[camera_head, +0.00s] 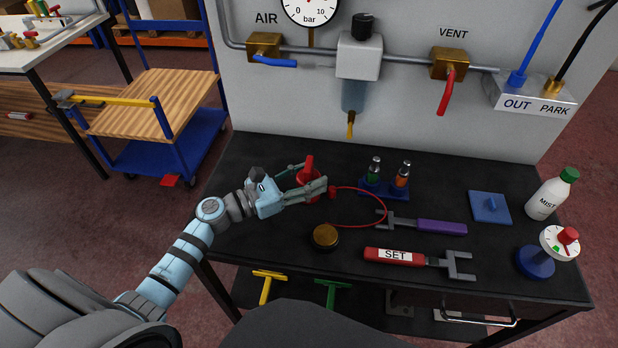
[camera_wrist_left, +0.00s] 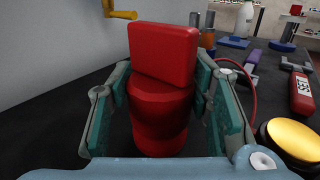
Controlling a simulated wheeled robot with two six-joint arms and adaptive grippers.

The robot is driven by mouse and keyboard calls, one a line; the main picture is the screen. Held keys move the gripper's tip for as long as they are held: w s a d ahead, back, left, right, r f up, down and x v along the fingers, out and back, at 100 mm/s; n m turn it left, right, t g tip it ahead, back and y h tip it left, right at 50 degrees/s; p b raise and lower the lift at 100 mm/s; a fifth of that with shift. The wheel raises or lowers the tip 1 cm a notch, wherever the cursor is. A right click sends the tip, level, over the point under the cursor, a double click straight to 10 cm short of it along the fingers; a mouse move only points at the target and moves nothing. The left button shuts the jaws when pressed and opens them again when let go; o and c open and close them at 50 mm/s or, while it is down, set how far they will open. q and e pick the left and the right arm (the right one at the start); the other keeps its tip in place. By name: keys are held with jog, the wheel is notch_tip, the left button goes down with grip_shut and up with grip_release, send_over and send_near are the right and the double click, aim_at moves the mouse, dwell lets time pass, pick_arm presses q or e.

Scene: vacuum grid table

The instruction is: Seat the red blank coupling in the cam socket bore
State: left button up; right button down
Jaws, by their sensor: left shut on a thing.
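The red blank coupling (camera_head: 309,163) is at the left rear of the black table, with a flat red tab on top of a round body. My left gripper (camera_head: 313,179) is shut on it, with a finger on each side. In the left wrist view the coupling (camera_wrist_left: 160,100) stands upright between the teal-padded fingers, its tab toward the wall. I cannot tell whether its base touches the table. A thin red cord (camera_head: 372,222) loops on the table to the right of it. I cannot make out the cam socket bore for certain. My right gripper is not in view.
A blue holder (camera_head: 371,192) with green and orange couplings stands right of the gripper. A brass-topped round knob (camera_head: 325,236), a purple fork tool (camera_head: 440,227) and a red SET tool (camera_head: 395,257) lie nearer. A white bottle (camera_head: 547,200) is far right. Pipes and valves line the wall.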

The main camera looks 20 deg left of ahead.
pick_arm(q)
jog(key=o, duration=1)
jog(key=shift+f, duration=0.15)
jog(key=o, duration=0.4)
